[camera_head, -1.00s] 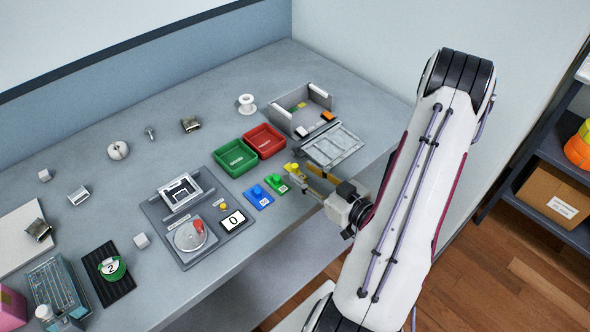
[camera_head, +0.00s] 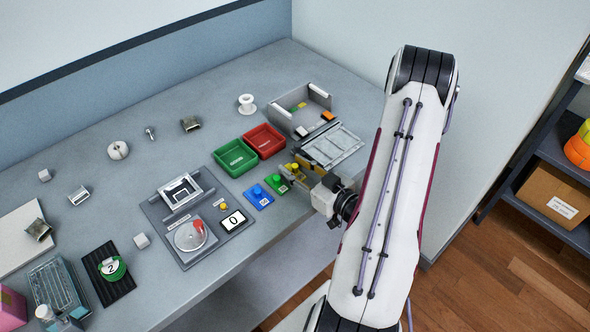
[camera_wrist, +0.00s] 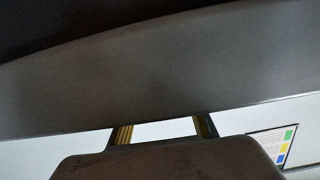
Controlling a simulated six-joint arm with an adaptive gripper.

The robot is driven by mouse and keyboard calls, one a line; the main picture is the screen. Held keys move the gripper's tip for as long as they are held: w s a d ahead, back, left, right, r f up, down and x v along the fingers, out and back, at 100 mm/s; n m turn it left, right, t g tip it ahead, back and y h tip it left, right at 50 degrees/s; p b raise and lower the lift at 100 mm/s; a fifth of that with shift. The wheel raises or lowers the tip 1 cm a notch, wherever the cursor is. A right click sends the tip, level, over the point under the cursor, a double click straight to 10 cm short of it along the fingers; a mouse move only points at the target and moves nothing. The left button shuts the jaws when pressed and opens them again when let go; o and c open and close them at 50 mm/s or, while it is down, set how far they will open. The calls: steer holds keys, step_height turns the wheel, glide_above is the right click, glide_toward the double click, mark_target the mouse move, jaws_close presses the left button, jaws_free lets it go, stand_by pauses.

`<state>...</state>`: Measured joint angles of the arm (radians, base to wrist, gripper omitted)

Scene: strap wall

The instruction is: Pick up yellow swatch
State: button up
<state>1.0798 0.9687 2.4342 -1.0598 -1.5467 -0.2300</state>
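A small yellow patch (camera_head: 301,105), which may be the yellow swatch, shows inside the grey open-fronted tray (camera_head: 277,117) at the back right in the head view, beside a green patch (camera_head: 293,109). My gripper (camera_head: 292,170) is in front of the tray, over the table's front edge near the green button block. Its yellow-padded fingers also show in the wrist view (camera_wrist: 164,130), set apart with a bright gap and nothing seen between them. The swatch cannot be made out in the wrist view.
An orange piece (camera_head: 328,116) lies at the tray's front right. A ribbed grey panel (camera_head: 333,146) lies just behind my gripper. Red (camera_head: 264,140) and green (camera_head: 235,157) bins stand to the left. A card with coloured squares (camera_wrist: 272,146) shows in the wrist view.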

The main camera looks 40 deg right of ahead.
mark_target(295, 165)
steer(key=shift+w, duration=0.1)
stand_by(0.5)
jaws_close()
steer(key=shift+r, duration=0.15)
steer(key=shift+r, duration=4.85)
